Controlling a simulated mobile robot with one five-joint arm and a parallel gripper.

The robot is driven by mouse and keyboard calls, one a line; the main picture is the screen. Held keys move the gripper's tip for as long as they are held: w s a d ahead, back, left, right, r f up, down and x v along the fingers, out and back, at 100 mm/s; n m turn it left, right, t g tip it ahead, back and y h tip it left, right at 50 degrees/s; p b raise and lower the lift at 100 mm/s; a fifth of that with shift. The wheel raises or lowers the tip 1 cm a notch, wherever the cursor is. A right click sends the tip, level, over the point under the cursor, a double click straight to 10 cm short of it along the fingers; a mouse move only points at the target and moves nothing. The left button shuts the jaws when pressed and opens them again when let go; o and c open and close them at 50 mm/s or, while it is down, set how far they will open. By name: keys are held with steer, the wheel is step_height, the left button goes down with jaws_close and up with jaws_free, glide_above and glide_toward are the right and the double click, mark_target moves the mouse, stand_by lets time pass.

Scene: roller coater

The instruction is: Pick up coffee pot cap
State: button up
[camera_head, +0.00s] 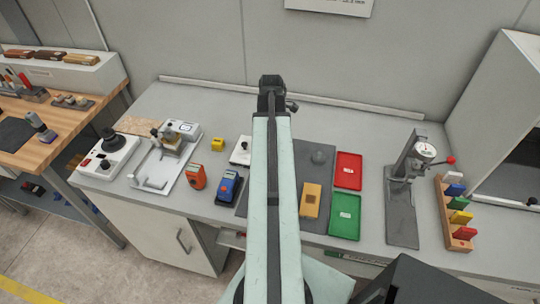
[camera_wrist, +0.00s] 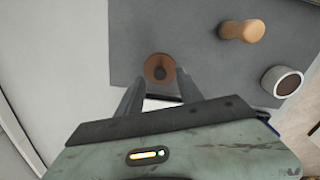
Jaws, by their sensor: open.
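In the wrist view, a small round brown disc with a dark knob at its centre (camera_wrist: 159,68) looks like the coffee pot cap. It lies on a dark grey surface (camera_wrist: 205,65). My gripper (camera_wrist: 160,84) is open, its two dark fingers pointing towards the disc, one on each side of its near edge. In the head view my arm's end (camera_head: 272,90) is over the bench's back part; the cap cannot be made out there.
A tan wooden knob-shaped piece (camera_wrist: 242,30) and a white cup-like piece with a dark inside (camera_wrist: 283,82) stand right of the cap. On the bench are a red tray (camera_head: 348,170), a green tray (camera_head: 344,223) and a gauge stand (camera_head: 402,200). The bench's back strip is clear.

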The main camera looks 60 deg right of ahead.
step_height(320, 180, down, 3)
steer(key=shift+r+b, duration=0.1)
steer(key=shift+b, duration=0.6)
steer(key=shift+r, duration=0.2)
jaws_close()
